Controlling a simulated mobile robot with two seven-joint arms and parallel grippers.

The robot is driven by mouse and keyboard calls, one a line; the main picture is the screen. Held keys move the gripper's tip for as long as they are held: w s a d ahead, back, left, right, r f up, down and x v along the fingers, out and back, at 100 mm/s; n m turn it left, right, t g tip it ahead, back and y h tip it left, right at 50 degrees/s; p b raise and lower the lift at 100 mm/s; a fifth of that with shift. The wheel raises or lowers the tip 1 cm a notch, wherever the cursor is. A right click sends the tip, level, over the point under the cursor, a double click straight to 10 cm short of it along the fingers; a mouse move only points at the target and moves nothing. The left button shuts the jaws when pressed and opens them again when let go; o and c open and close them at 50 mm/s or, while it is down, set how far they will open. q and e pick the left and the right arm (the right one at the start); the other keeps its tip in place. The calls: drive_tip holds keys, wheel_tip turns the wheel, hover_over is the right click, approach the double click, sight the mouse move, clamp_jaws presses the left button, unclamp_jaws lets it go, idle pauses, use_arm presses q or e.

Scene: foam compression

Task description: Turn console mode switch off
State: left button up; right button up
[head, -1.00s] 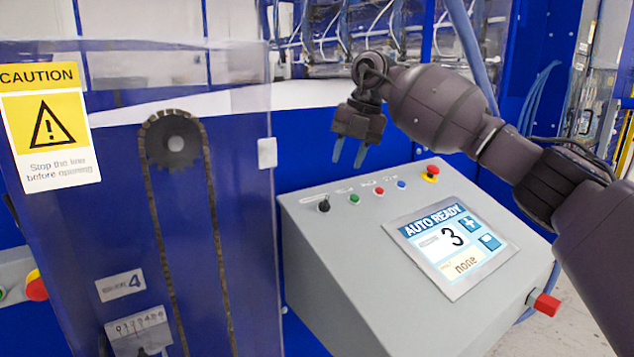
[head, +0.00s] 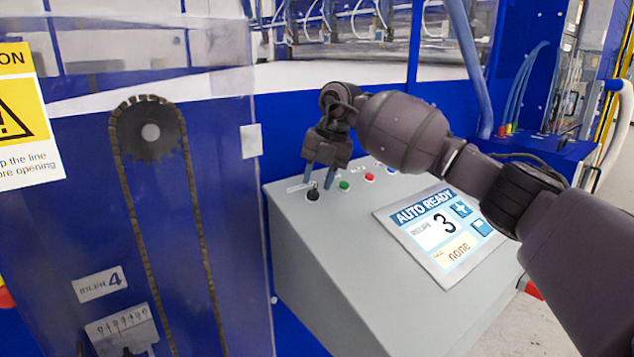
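The grey console (head: 345,265) stands at the centre right. Its black mode switch knob (head: 313,193) is at the left end of the row of controls on its top. Nothing shows between the fingers. My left gripper is out of view.
A green button (head: 344,186) and a red button (head: 369,177) sit close right of the knob. A clear guard panel with a caution sign (head: 22,115) covers a chain and sprocket (head: 150,132) on the left. My forearm hides the console's right end.

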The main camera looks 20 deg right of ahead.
drive_tip(key=shift+x, duration=0.8)
drive_tip(key=shift+c, duration=0.2)
clamp_jaws()
